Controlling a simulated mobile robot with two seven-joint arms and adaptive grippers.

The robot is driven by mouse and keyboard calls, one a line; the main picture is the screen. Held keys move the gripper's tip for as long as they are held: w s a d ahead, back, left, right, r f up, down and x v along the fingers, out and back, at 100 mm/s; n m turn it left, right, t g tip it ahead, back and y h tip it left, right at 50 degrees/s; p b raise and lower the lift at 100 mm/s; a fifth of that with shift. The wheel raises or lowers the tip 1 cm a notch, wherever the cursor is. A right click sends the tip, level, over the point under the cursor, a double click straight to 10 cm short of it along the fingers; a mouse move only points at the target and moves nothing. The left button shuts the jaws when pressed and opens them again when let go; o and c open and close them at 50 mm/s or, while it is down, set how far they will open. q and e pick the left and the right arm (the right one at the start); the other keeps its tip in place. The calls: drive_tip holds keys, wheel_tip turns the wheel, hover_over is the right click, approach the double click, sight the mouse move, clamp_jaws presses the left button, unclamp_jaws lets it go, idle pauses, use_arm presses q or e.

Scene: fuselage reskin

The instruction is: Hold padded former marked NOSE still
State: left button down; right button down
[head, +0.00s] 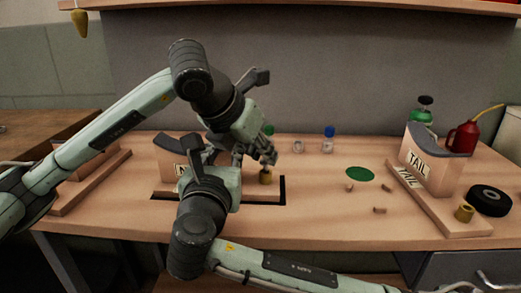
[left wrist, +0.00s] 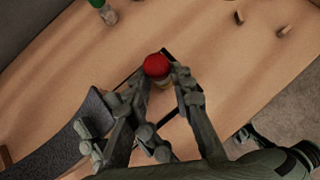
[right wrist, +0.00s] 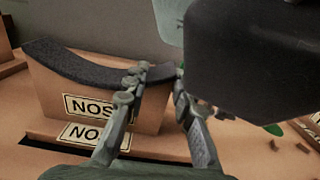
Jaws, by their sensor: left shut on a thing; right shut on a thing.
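The padded former marked NOSE (head: 170,150) stands upright on its wooden base (head: 235,194), partly hidden by my arms. In the right wrist view the NOSE former (right wrist: 90,88) shows its curved dark pad and two labels. My right gripper (right wrist: 155,85) is shut on the former's right end; in the head view the arm hides the grip. My left gripper (head: 262,160) is low over the base's right part, above a brass-coloured cylinder (head: 265,178). In the left wrist view it is shut on a red-topped thing (left wrist: 157,67), whose lower part is mostly hidden.
A TAIL former (head: 432,160) stands at the right, near a black roll (head: 489,200) and a red oil can (head: 463,137). A blue-capped bottle (head: 328,140) is at the back. A green disc (head: 360,174) and small loose pieces lie mid-right. The front middle is clear.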

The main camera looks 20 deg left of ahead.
idle(0.3)
use_arm(q)
drive_tip(key=shift+a+r, duration=0.1)
drive_tip(key=shift+r, duration=0.15)
drive_tip(key=shift+w, duration=0.1)
idle(0.7)
drive_tip(key=shift+f, duration=0.45)
idle(0.9)
drive_tip(key=shift+f, duration=0.15)
drive_tip(key=c, duration=1.3)
unclamp_jaws()
drive_tip(key=shift+c, duration=0.2)
drive_tip(key=shift+o, duration=0.6)
use_arm(e)
drive_tip(key=shift+d+r, duration=0.1)
use_arm(q)
drive_tip(key=shift+a+f, duration=0.1)
drive_tip(key=shift+a, duration=0.05)
wheel_tip(320, 180, up, 10)
drive_tip(key=shift+d+r, duration=0.25)
drive_tip(key=shift+d, duration=0.2)
